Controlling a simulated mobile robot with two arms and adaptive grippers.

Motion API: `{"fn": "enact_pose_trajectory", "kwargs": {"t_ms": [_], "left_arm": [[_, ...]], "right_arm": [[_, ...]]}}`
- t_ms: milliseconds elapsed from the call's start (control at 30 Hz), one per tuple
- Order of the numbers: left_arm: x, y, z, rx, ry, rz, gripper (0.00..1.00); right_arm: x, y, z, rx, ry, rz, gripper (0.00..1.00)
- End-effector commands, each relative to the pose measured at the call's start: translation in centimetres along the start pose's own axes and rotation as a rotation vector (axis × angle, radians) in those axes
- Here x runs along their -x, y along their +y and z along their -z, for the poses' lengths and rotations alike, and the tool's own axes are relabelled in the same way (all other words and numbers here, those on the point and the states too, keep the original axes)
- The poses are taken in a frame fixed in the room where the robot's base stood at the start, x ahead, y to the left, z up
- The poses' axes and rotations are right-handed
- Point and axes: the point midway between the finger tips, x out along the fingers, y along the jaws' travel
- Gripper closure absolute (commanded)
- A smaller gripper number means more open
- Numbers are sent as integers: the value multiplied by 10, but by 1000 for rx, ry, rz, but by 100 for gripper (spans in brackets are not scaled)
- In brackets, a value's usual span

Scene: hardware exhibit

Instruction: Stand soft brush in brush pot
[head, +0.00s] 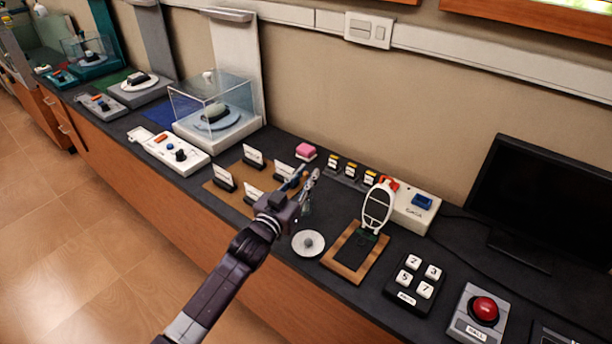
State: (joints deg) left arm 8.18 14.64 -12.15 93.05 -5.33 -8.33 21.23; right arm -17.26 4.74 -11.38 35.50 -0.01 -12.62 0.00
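My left gripper (304,180) reaches in from the lower left over the dark counter, its fingers pointing away toward the wall. Its fingertips show small, with a narrow gap between them. I cannot tell whether something thin is held there. A small greyish upright thing (307,208) shows just beside the gripper, partly hidden by it. It may be the brush pot, but it is too small to be sure. I cannot make out the soft brush. My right gripper is not in view.
A white round dish (308,243) lies in front of the gripper. Label cards stand on a brown mat (215,189) to the left. A wooden board with an oval frame (377,205), a keypad (414,283) and a red button (484,309) are right.

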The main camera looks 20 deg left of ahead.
Motion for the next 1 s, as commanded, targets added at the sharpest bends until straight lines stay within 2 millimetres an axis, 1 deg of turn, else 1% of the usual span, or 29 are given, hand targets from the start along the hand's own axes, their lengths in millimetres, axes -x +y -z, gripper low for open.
{"fn": "enact_pose_trajectory", "kwargs": {"t_ms": [33,67,100,333,467,567,800,1000], "left_arm": [[0,0,0,0,0,0,74],[0,0,0,0,0,0,70],[0,0,0,0,0,0,70],[0,0,0,0,-1,0,70],[6,0,-1,0,-2,0,70],[19,0,-2,1,-3,0,70],[66,0,-2,1,-4,0,70],[100,0,-1,1,-2,0,70]], "right_arm": [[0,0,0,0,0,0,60],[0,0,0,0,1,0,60],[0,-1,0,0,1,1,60],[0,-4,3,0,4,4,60],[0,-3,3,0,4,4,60],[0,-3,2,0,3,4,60],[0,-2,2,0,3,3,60],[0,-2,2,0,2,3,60]]}}
